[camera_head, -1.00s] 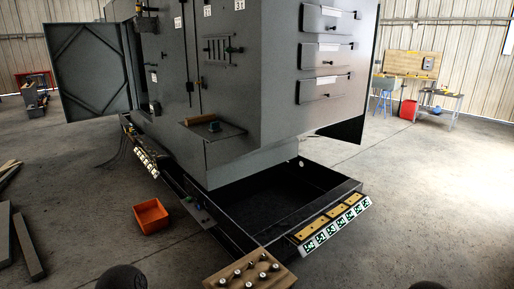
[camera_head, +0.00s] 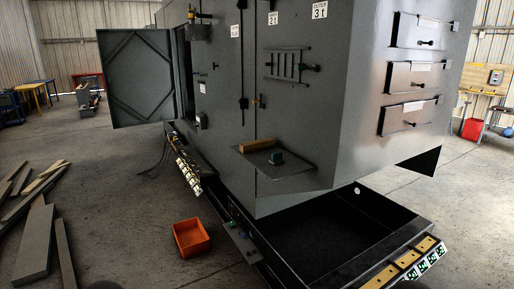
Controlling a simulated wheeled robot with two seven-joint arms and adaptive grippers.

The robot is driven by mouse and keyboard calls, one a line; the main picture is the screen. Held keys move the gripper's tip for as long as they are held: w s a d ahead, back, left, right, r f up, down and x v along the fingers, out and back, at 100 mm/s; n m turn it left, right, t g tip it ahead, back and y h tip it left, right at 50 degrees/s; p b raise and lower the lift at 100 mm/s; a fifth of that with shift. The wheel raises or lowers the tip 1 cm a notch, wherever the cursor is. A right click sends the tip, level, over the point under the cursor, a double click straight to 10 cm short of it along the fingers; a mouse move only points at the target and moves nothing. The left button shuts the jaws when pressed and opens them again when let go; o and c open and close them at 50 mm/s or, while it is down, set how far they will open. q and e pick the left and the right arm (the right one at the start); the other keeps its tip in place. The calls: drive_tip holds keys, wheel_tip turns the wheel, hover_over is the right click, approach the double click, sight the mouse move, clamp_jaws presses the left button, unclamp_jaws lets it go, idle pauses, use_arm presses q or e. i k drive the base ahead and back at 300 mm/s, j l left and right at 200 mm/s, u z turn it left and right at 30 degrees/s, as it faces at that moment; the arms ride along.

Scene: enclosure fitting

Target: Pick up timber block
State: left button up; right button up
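A small tan timber block (camera_head: 257,145) lies on a grey shelf (camera_head: 285,180) that sticks out from the front of the large grey enclosure (camera_head: 225,85). Neither of my grippers shows in the head view. Nothing touches the block.
An orange bin (camera_head: 191,237) stands on the floor before the enclosure. An open black tray frame (camera_head: 345,230) lies beneath the enclosure, with yellow strips (camera_head: 415,258) on its edge. Grey planks (camera_head: 36,245) lie at left. An enclosure door (camera_head: 135,78) stands open.

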sight(245, 148)
drive_tip(key=u, duration=0.7)
drive_tip(key=i+u, duration=0.25)
drive_tip(key=i, duration=1.1)
drive_tip(key=i+z, duration=0.3)
drive_tip(key=i+j+z, duration=0.3)
drive_tip(key=i, duration=0.15)
drive_tip(key=i+j+z, duration=0.3)
drive_tip(key=i+l, duration=0.05)
drive_tip(key=l, duration=0.05)
